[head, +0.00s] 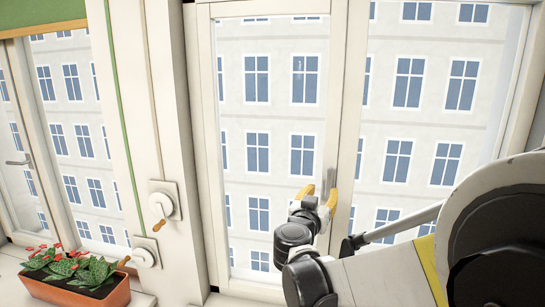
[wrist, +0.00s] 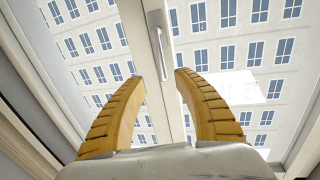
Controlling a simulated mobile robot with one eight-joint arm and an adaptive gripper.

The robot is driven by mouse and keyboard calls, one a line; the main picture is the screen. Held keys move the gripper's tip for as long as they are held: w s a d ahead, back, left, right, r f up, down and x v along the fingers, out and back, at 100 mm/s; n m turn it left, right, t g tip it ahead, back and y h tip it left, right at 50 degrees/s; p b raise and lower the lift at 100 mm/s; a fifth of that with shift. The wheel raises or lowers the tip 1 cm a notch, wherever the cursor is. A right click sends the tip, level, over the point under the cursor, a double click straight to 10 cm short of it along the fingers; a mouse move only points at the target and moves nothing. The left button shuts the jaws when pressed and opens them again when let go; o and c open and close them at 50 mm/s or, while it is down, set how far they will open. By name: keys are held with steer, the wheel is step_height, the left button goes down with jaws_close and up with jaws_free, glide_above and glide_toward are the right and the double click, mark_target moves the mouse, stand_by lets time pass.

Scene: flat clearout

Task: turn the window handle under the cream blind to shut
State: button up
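The window handle (wrist: 157,45) is a pale grey bar on the white frame post. In the wrist view it runs almost lengthwise along the post, its lower end between my fingertips. In the head view the handle (head: 328,168) is faint, just above my fingers and partly hidden. My gripper (head: 318,193) is open, its yellow fingers on either side of the post; it also shows in the wrist view (wrist: 156,76). A gap shows between each finger and the handle. The cream blind is not in view.
A second window at left has a level handle (head: 17,162) beneath a green blind (head: 45,12). Two crank boxes (head: 165,202) (head: 146,252) sit on the wall post between the windows. A planter with red flowers (head: 75,289) stands at lower left.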

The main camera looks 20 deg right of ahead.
mark_target(329, 178)
steer(key=x, duration=1.1)
steer(key=shift+r+p, duration=0.2)
steer(key=shift+p, duration=0.1)
steer(key=shift+s, duration=0.1)
jaws_close()
